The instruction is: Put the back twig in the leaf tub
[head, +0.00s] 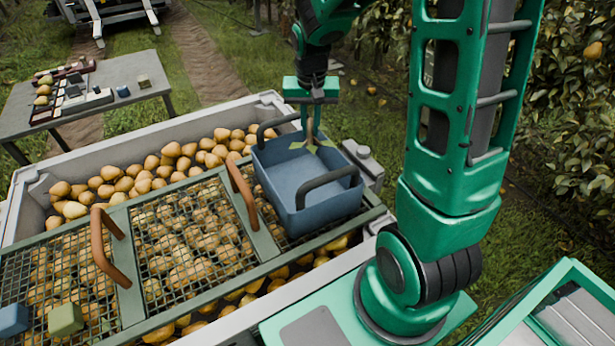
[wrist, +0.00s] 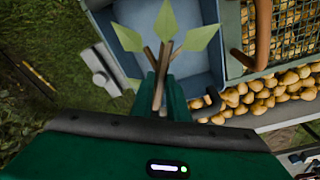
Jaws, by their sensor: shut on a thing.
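A brown twig with several green leaves (head: 310,140) hangs from my gripper (head: 311,122). In the wrist view the twig (wrist: 160,72) stands out between the fingers (wrist: 158,95), its leaves fanned away from me. My gripper is shut on it. The blue tub (head: 333,208) with two dark handles lies below, open and with a bare floor where I can see it. The twig is over the tub's back part, its leaves close to the back rim in the picture; I cannot tell the exact height. The tub also shows in the wrist view (wrist: 190,63).
The tub sits on a large bin (head: 30,200) of pears with mesh lids and brown handles (head: 104,250). A blue block (head: 13,319) and a green block (head: 66,319) lie on the lids. A grey table (head: 150,72) with trays stands back left. Trees stand at right.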

